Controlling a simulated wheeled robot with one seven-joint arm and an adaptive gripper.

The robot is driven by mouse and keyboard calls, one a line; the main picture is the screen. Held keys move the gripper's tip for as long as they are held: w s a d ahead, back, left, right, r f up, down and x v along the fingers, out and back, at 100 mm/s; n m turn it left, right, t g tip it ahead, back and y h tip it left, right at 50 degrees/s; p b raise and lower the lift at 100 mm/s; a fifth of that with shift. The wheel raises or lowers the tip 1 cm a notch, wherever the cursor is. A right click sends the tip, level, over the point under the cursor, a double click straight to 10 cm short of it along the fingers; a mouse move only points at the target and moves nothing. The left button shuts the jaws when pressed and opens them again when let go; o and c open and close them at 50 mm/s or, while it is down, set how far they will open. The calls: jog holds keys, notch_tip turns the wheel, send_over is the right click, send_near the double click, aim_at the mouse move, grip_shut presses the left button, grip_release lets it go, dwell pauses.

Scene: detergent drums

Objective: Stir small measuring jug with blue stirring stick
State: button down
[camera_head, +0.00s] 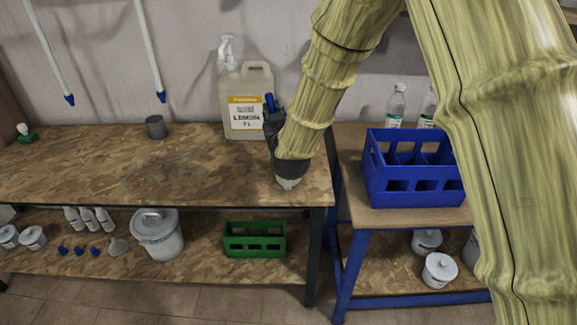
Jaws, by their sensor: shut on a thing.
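My gripper (270,112) is at the right part of the wooden bench, in front of the lemon drum. It is shut on a small blue piece (269,102), which looks like part of the blue stirring stick. Most of that stick is hidden by the dark fingers and the drum's edge. A small grey cup (155,127), which may be the small measuring jug, stands upright at the back of the bench, well to the left of my gripper. No stick shows in the cup, and its inside is too small to make out.
The lemon drum (240,104) with a pump stands against the wall. A green crate (254,240) and a white bucket (160,236) are on the lower shelf. The bench's middle is clear.

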jog(key=shift+r+p, duration=2.15)
jog(key=shift+r, duration=2.35)
